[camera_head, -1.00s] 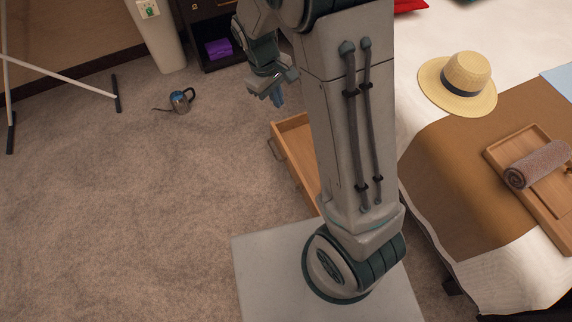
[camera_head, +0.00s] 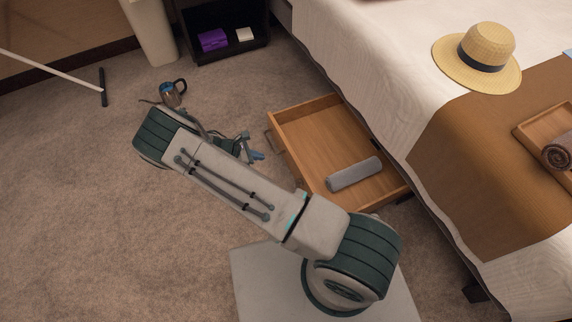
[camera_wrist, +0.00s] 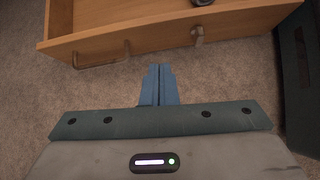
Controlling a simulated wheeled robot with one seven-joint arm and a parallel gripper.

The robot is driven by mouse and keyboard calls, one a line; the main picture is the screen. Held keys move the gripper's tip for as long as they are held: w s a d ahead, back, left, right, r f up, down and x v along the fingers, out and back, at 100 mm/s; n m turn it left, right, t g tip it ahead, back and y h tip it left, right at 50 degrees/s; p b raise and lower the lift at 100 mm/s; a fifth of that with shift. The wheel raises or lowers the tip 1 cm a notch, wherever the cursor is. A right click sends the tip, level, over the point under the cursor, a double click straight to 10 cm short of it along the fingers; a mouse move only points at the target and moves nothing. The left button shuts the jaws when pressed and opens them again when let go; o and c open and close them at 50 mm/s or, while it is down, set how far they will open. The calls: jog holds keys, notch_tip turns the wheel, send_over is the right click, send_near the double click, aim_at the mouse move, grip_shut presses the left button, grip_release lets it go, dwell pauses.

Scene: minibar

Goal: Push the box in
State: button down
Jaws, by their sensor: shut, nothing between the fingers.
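The box is an open wooden drawer (camera_head: 300,108) pulled out from under the bed, with a metal handle (camera_head: 269,142) on its front. A grey cylinder (camera_head: 354,173) lies inside it. In the wrist view the drawer front (camera_wrist: 160,37) runs across the top, with two metal handles (camera_wrist: 197,36) on it. My gripper (camera_wrist: 159,72) is shut and empty, its blue fingertips just short of the drawer front, near the middle. In the head view my gripper (camera_head: 256,155) is just left of the drawer front, partly hidden by my arm.
The bed (camera_head: 375,45) stands right of the drawer, with a straw hat (camera_head: 477,52) and a wooden tray (camera_head: 532,125) on it. A dark open cabinet (camera_head: 222,62) is at the back.

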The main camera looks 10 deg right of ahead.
notch_tip(320, 180, down, 3)
jog(key=n, duration=0.1)
jog(key=b, duration=0.6)
send_near(293, 160)
jog(key=x, duration=0.5)
jog(key=shift+s+a+f, duration=0.1)
jog(key=shift+f, duration=0.5)
jog(key=shift+d+r, duration=0.1)
jog(key=shift+d, duration=0.25)
jog(key=shift+d, duration=0.1)
